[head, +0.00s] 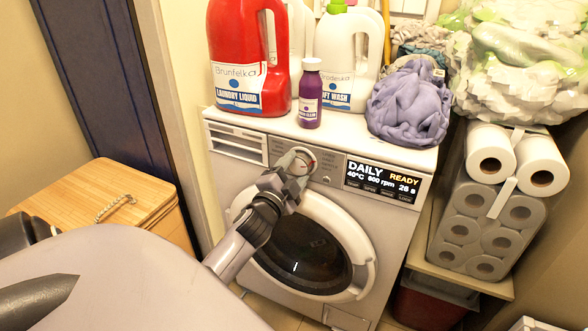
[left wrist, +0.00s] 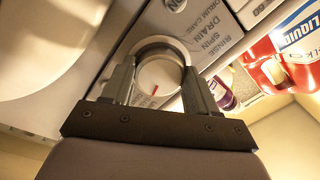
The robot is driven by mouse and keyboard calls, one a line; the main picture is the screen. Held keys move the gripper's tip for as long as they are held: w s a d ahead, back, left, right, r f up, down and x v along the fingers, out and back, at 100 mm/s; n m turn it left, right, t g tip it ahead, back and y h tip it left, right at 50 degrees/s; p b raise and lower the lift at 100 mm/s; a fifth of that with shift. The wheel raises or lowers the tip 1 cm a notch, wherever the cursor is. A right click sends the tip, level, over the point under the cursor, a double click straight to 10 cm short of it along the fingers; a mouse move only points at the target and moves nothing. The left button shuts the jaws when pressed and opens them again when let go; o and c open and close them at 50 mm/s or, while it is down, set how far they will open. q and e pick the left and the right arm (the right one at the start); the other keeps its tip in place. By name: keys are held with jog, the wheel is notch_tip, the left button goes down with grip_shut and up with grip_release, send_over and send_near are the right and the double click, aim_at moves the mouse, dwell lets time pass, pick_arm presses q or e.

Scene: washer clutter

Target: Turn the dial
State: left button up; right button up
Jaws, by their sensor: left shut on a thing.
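The dial (left wrist: 158,78) is a round white knob with a red mark on the front panel of the washer (head: 222,170). In the head view the dial (head: 299,158) shows just past my left gripper (head: 297,166). In the left wrist view the two fingers of my left gripper (left wrist: 160,82) stand on either side of the dial and are shut on it. The red mark points to the lower left in that view. Printed programme words lie beside the dial. The washer display (head: 383,183) reads DAILY, READY, 40°C, 800 rpm and 26. My right gripper is not in view.
On the washer top stand a red laundry bottle (head: 237,65), a purple bottle (head: 310,95), a white bottle (head: 341,60) and a crumpled purple cloth (head: 409,103). Paper rolls (head: 483,225) are on the right. A wooden box (head: 92,190) is on the left. The round washer door (head: 302,247) is below the panel.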

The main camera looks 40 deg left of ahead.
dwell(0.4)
pick_arm(q)
jog(key=o, duration=1.1)
jog(key=shift+c, duration=0.2)
jog(key=v, duration=0.7)
jog(key=shift+s+d, duration=0.1)
